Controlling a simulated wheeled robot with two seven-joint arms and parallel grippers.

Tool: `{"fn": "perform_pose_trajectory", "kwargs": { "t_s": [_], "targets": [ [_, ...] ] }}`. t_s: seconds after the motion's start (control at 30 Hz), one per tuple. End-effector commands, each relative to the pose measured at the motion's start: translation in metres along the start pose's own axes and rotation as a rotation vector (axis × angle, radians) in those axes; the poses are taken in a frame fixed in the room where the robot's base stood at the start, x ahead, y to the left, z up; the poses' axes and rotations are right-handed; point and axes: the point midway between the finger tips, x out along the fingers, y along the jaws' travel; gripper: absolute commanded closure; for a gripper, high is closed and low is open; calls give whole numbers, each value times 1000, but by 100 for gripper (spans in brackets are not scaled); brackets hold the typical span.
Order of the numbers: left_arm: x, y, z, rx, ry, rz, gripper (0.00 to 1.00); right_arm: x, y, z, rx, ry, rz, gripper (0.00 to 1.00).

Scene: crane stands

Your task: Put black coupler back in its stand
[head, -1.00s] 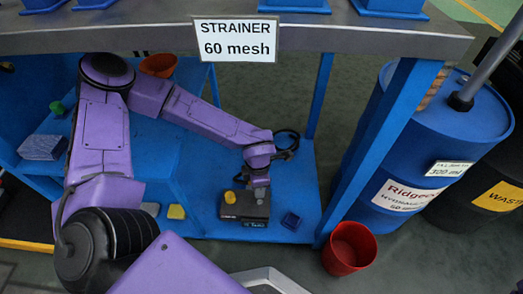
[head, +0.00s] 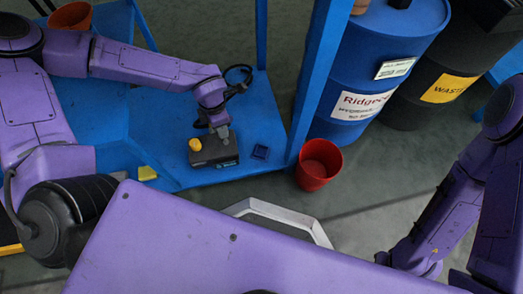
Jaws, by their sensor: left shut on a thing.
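My left gripper (head: 223,132) points down over the right part of a dark flat box (head: 205,154) with a small display, on the blue lower shelf. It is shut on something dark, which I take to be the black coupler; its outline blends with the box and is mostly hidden. I cannot tell whether it touches the box. A small dark blue square holder (head: 260,152), perhaps the stand, sits just right of the box and looks empty. My right arm shows at the right edge, but its gripper is not in view.
A yellow knob-like piece (head: 195,145) is on the box's left side, and a yellow block (head: 147,173) lies left of it. A red bin (head: 319,164) stands on the floor by the blue shelf post (head: 322,75). A blue drum (head: 372,75) stands behind it.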

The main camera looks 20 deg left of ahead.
Motion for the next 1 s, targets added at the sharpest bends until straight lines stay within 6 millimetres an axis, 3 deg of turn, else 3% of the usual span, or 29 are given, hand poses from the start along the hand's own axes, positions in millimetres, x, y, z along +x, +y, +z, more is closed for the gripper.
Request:
{"fn": "perform_pose_trajectory", "kwargs": {
  "t_s": [0.17,0.33,0.67,0.8,1.0],
  "targets": [
    [4,-4,8,3,0,1,100,6,-1,-1,0,0,0,57],
    [15,-25,42,8,1,1,100,21,-3,-4,0,0,0,57],
    [27,-64,107,4,1,-1,100,30,-4,-5,0,0,0,57],
    [58,-62,106,0,1,-2,100,45,-6,-8,0,0,0,57],
    [81,-62,106,-1,0,-1,100,55,-8,-9,0,0,0,57]
  ]
}}
